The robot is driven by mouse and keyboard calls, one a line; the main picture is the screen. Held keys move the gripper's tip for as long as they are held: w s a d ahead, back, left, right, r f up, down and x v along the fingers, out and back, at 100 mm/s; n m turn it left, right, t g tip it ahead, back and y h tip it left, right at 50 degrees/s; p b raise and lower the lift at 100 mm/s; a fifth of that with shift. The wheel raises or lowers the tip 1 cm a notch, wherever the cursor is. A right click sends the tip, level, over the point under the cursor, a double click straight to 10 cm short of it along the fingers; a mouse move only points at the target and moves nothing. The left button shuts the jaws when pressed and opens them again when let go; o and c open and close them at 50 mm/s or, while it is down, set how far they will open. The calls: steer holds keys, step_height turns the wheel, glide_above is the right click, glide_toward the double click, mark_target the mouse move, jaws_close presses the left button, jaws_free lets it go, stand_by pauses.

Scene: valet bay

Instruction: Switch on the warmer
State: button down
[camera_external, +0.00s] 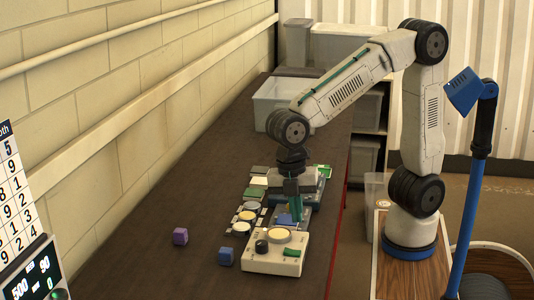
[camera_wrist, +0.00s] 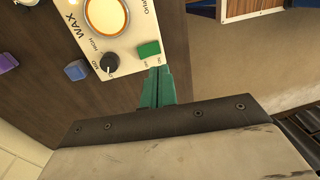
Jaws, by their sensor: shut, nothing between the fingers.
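The warmer (camera_external: 275,263) is a cream box marked WAX near the front of the dark table. It also fills the top of the wrist view (camera_wrist: 124,38), with a pale round disc (camera_wrist: 105,14) in an orange ring, a black knob (camera_wrist: 110,62) by the words MID and HIGH, and a green rocker switch (camera_wrist: 149,49). The switch shows in the outside view too (camera_external: 291,253). My gripper (camera_wrist: 158,72) has its green fingers shut and empty, tips close to the switch in the wrist view. In the outside view my gripper (camera_external: 296,214) is behind the warmer's disc. I cannot tell contact.
A purple cube (camera_external: 180,236) and a blue cube (camera_external: 226,256) lie left of the warmer. Several pots and small blocks stand behind it. A grey bin (camera_external: 270,98) is at the table's far end. A blue lamp (camera_external: 463,92) stands at the right.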

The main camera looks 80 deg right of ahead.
steer(key=r, duration=0.5)
steer(key=shift+s+r, duration=0.35)
steer(key=shift+r, duration=0.05)
steer(key=s+d+f+m+t, duration=0.1)
steer(key=s+d+m, duration=0.3)
steer(key=d, duration=0.5)
steer(key=s+d+f+m+t, duration=0.1)
steer(key=s+d+m, duration=0.3)
steer(key=d+m, duration=0.4)
steer(key=s+d+f+m, duration=0.1)
steer(key=s+d+m, duration=0.3)
steer(key=d, duration=0.6)
steer(key=shift+m+t, duration=0.4)
steer(key=shift+m, duration=0.6)
